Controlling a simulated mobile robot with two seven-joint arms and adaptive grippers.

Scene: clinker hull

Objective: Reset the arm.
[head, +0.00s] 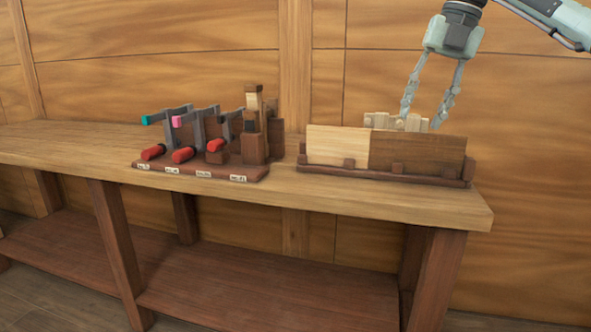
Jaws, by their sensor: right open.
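My right gripper (428,112) is open, pointing down at the right side of the head view. Its two fingers are apart, above and behind a two-tone wooden board, near the pale wooden pieces (397,121) that show over the board's top edge. Whether the fingers touch those pieces, I cannot tell. The board has a light left half (337,144) and a dark right half (417,152), and stands upright in a dark wooden holder (340,174). My left gripper is not in view.
A wooden workbench (390,197) runs along a plank wall. To the left stands a dark rack base (215,176) with labels, red-handled tools (183,155), grey bars with teal and pink ends, and upright wooden blocks (253,115). A lower shelf (270,285) looks empty.

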